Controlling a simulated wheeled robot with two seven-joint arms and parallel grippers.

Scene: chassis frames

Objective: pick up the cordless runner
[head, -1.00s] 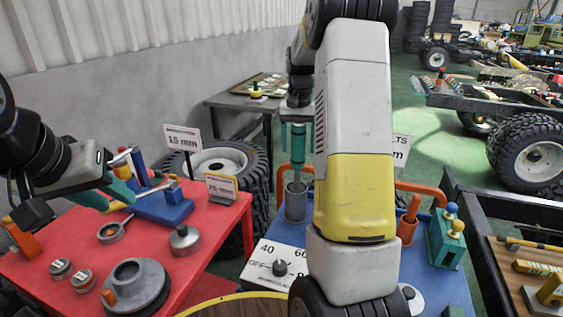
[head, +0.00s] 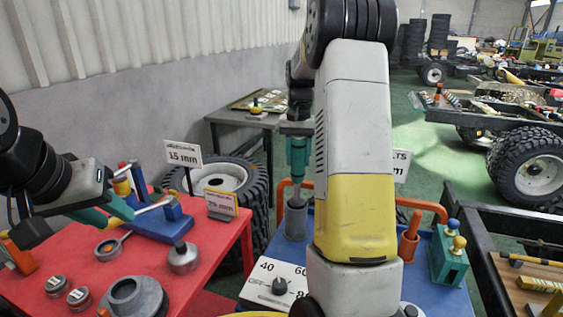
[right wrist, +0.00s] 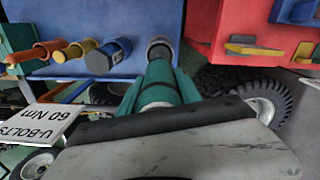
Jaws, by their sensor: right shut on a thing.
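The cordless runner (head: 298,160) looks like a teal, upright tool with a greyish lower part. Its lower end is at the mouth of a grey cup (head: 296,222) on the blue table. I cannot tell how deep it sits. My right gripper (head: 299,148) is shut on it from above. In the right wrist view the runner (right wrist: 158,95) lies between the teal fingers (right wrist: 160,88), pointing at the grey cup (right wrist: 160,48). My left gripper (head: 110,215) is open with teal fingers, over the red table beside the blue stand; nothing shows between them.
The red table (head: 75,255) at left holds a blue stand (head: 160,222), a 25 mm sign and several metal parts. The blue table (head: 440,290) carries a dial box (head: 275,285), orange rails and a green block (head: 447,255). My right arm hides its middle.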

